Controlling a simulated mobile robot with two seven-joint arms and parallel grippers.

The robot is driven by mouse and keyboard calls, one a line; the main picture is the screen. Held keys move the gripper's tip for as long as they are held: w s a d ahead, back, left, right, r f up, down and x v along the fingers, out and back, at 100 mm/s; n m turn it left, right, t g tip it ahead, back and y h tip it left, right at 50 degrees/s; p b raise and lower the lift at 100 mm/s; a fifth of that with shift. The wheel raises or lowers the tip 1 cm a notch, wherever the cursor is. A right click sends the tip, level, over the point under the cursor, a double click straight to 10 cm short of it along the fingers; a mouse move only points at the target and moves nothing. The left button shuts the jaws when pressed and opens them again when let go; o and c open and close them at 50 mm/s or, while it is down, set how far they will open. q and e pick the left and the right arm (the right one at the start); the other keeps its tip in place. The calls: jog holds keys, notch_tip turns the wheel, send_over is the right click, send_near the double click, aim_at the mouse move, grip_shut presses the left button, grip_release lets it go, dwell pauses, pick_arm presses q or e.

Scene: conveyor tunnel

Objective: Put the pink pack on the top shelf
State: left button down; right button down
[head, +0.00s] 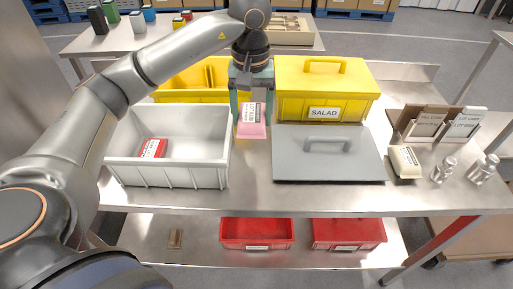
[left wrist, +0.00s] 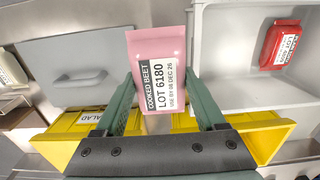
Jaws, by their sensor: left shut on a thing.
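The pink pack (head: 252,130) hangs between the fingers of my left gripper (head: 251,104), above the steel top between the white bin and the grey lid. In the left wrist view the pink pack (left wrist: 158,50) has a white label reading COOKED BEET, LOT 6180. The green fingers of my left gripper (left wrist: 164,108) are shut on its sides. The steel bench has an upper surface (head: 250,198) and a lower shelf (head: 190,238) below it. I cannot tell which level is called the top shelf. My right gripper is not in view.
A white bin (head: 170,177) holds a red pack (head: 153,148). A grey lid (head: 330,168) lies before the yellow SALAD box (head: 322,90). An open yellow bin (head: 190,96) stands behind. Card holders, a pale pack (head: 405,163) and shakers are right. Red bins (head: 256,233) sit below.

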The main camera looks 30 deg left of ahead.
aim_at(253, 166)
pick_arm(q)
notch_tip(253, 166, down, 14)
jog(key=shift+f, duration=0.1)
dwell(0.4)
jog(key=shift+f, duration=0.1)
jog(key=shift+c, duration=1.2)
grip_release()
